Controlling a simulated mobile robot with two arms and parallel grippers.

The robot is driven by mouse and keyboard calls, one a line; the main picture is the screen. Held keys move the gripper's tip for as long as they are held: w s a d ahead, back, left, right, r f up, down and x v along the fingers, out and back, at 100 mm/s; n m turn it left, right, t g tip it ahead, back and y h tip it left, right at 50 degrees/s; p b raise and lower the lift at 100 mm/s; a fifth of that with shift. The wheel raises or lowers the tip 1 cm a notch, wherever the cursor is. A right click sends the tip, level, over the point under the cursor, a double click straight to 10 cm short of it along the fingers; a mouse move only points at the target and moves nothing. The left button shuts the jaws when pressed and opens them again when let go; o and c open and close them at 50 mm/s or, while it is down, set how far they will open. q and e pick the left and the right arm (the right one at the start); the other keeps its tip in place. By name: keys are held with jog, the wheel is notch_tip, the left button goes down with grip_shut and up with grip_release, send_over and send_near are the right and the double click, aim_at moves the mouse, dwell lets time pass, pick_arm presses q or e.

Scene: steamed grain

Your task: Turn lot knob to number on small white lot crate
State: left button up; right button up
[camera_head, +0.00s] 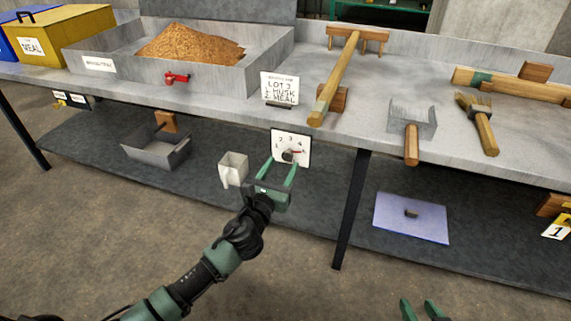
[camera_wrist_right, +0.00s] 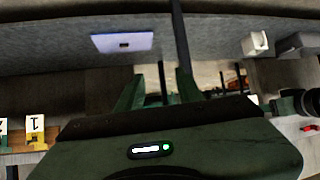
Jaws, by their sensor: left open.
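The lot knob (camera_head: 288,156) is a small dark knob with a red pointer on a white numbered dial plate (camera_head: 291,139) at the table's front edge. The pointer seems to point right; its exact number is too small to tell. My left gripper (camera_head: 281,162) is open, its fingers close around the knob; contact cannot be told. A small white container (camera_head: 232,168), perhaps the lot crate, stands left of the gripper on the lower shelf, with no readable number. My right gripper (camera_head: 418,303) is open and empty at the bottom; its fingers show in the right wrist view (camera_wrist_right: 161,80).
A grain tray (camera_head: 110,68) with a red valve (camera_head: 176,78) is at left. A table leg (camera_head: 351,210) stands right of the dial. A bluish sheet (camera_head: 412,225) and a "1" tag (camera_head: 557,228) are further right.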

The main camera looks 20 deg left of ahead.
aim_at(287, 158)
pick_arm(q)
jog(key=shift+w+d+b, duration=0.1)
jog(key=shift+w+b, duration=0.2)
jog(key=shift+w, duration=1.45)
pick_arm(e)
jog(key=shift+w+a+r+t+y, duration=0.2)
jog(key=shift+w+a+r+t, duration=0.1)
jog(key=shift+w+r+t, duration=0.4)
jog(key=shift+w+a+r+t+y, duration=0.25)
jog(key=shift+w+r+t, duration=0.2)
jog(key=shift+r, duration=0.35)
pick_arm(q)
grip_shut()
